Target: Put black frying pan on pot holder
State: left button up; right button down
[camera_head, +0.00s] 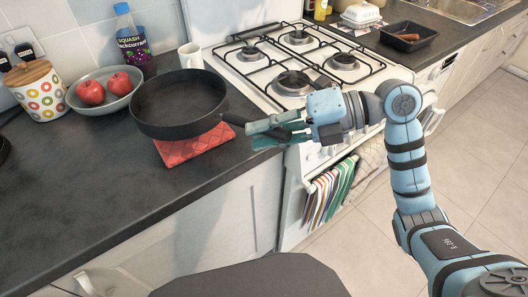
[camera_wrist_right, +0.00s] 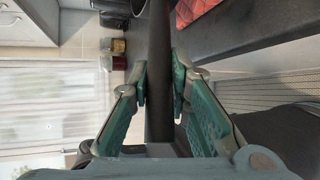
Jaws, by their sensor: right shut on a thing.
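The black frying pan (camera_head: 182,103) is over the dark counter at the left in the head view, upright and roughly level. The red quilted pot holder (camera_head: 194,144) lies on the counter below the pan's near right side, partly hidden by it. I cannot tell whether the pan touches it. My right gripper (camera_head: 268,130) is shut on the pan's handle, which points right toward the stove. In the right wrist view the dark handle (camera_wrist_right: 160,75) runs between the two green fingers, and a corner of the pot holder (camera_wrist_right: 193,12) shows at the top. My left gripper is not in view.
A bowl (camera_head: 112,104) with red apples, a squash bottle (camera_head: 131,38), a white mug (camera_head: 191,56) and a dotted canister (camera_head: 35,91) stand behind and left of the pan. The gas stove (camera_head: 262,93) is to the right. The front left counter is clear.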

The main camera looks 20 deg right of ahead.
jog(key=f+b, duration=0.1)
jog(key=f, duration=0.4)
jog(key=shift+s+f, duration=0.1)
jog(key=shift+s, duration=0.1)
jog(key=c, duration=1.9)
grip_release()
jog(key=shift+d+f, duration=0.2)
jog(key=shift+c, duration=0.2)
jog(key=o, duration=0.4)
jog(key=shift+w+r, duration=0.1)
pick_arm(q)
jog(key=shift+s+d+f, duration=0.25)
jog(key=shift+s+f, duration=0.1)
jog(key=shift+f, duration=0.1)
pick_arm(e)
jog(key=shift+a, duration=0.15)
